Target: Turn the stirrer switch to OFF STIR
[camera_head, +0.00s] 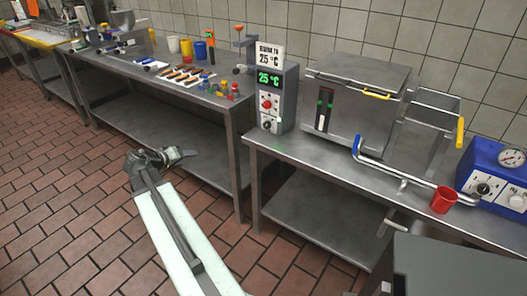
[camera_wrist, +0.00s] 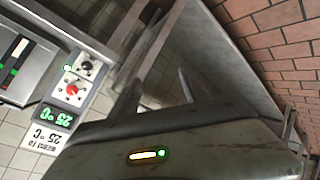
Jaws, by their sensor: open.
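A grey control box (camera_head: 277,98) stands at the left end of the right-hand steel counter. Its front has a green "25 °C" display, a red knob (camera_head: 266,104) and a black knob (camera_head: 267,126) below it. In the wrist view these appear upside down, with the black knob (camera_wrist: 86,67) above the red knob (camera_wrist: 72,89). The labels by the knobs are too small to read, so I cannot tell which is the stirrer switch or its setting. My gripper (camera_wrist: 157,90) is open and empty. In the head view it is left of the box, apart from it, over the floor.
A lidded steel vat (camera_head: 355,90) stands right of the box. A blue-handled pipe, a red cup (camera_head: 443,200) and a blue unit (camera_head: 492,180) with a gauge are further right. The left counter (camera_head: 150,78) holds cups and small tools. Open tiled floor lies before the counters.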

